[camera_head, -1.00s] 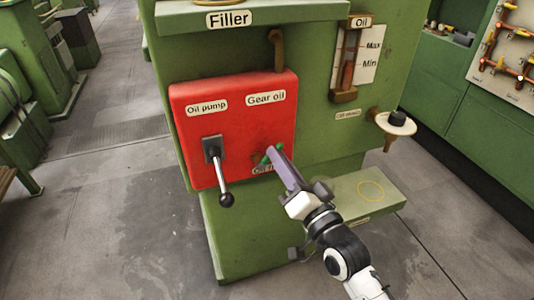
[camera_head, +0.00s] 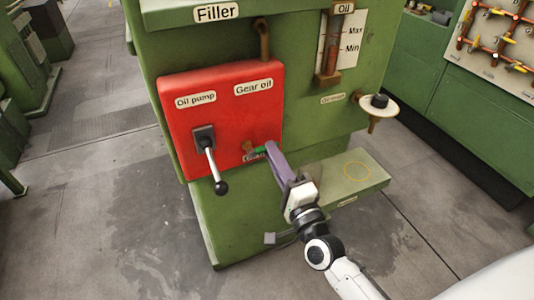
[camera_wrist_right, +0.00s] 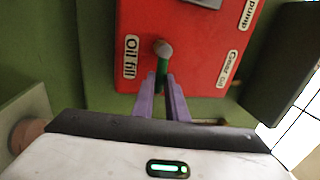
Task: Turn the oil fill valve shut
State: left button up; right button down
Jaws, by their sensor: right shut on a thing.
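The oil fill valve's green handle (camera_head: 258,151) is at the lower right of the red panel (camera_head: 220,110), largely covered by my gripper. In the right wrist view the green handle (camera_wrist_right: 163,66) sticks out below a rounded reddish-brown end, beside the "Oil fill" label (camera_wrist_right: 130,57). My right gripper (camera_head: 268,147) comes in from the lower right, its purple fingers closed around the handle. In the wrist view the purple fingertips (camera_wrist_right: 159,79) stand on either side of the handle. My left gripper is not in view.
The oil pump lever (camera_head: 212,165) with a black knob hangs left of the valve. A green ledge (camera_head: 330,188) juts out below and to the right. A white round-plated fitting (camera_head: 378,107) sticks out at the right. The floor in front is clear.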

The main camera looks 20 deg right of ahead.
jog(key=shift+f+m, duration=0.1)
jog(key=shift+m, duration=0.2)
jog(key=c, duration=1.7)
grip_release()
jog(key=shift+c, duration=0.2)
jog(key=s+f+b, duration=0.1)
jog(key=s+f, duration=0.1)
jog(key=s, duration=0.8)
jog(key=s+a+f+n+g+y, duration=0.4)
jog(key=a+f+n+g, duration=0.15)
jog(key=f+n, duration=0.5)
jog(key=s+a+f+n+g+h, duration=0.1)
jog(key=s+f+n+g, duration=0.5)
jog(key=s+f+n, duration=0.3)
notch_tip(320, 180, down, 3)
jog(key=shift+s+r+n+p, duration=0.1)
jog(key=shift+s+n+p, duration=0.1)
jog(key=shift+n+p, duration=0.3)
